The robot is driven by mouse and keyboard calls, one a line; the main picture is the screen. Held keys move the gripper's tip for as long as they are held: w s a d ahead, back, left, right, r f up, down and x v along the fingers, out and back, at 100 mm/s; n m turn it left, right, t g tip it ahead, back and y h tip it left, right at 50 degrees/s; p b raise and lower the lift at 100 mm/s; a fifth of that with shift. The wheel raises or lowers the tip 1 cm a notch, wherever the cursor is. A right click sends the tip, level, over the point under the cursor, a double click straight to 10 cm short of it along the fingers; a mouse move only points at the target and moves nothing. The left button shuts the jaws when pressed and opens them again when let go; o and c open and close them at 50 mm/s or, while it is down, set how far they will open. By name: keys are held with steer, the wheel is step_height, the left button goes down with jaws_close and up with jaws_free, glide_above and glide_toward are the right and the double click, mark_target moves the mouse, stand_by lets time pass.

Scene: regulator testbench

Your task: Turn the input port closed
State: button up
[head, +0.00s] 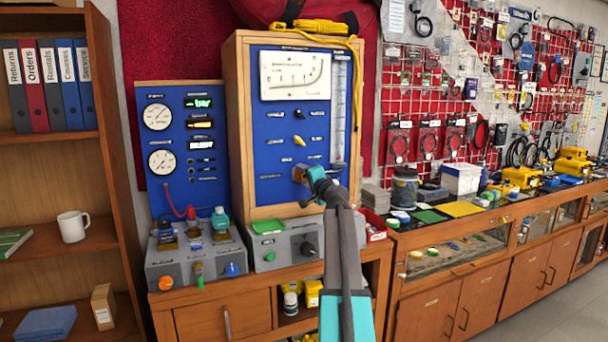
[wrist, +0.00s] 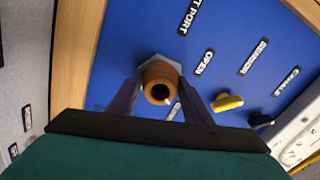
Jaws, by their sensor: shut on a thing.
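The input port is a round brass-coloured fitting (wrist: 158,73) with a dark centre hole and a pale hexagonal base, on the blue panel (head: 262,130) of the wooden cabinet. In the wrist view my gripper (wrist: 160,92) has one finger on each side of the fitting and is shut on it. A label ending "T PORT" (wrist: 194,16) and an "OPEN" label (wrist: 204,62) are beside it. Another label (wrist: 173,111) is partly hidden by the right finger. In the head view my gripper (head: 302,174) reaches the lower panel and largely covers the port.
A yellow knob (head: 300,140) and a black knob (head: 299,114) sit above the port; in the wrist view the yellow knob (wrist: 227,102) is close to the right finger. A grey box with a dark knob (head: 307,247) stands below. A gauge panel (head: 182,130) is at left.

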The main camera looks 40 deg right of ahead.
steer(key=shift+r+m+p, duration=0.1)
steer(key=shift+m+p, duration=0.6)
steer(key=shift+m, duration=0.9)
steer(key=o, duration=1)
steer(key=shift+s, duration=0.1)
steer(key=b+v, duration=0.1)
steer(key=v, duration=1.2)
steer(key=shift+s+a+b, duration=0.15)
steer(key=shift+s+b, duration=0.15)
steer(key=shift+b, duration=0.1)
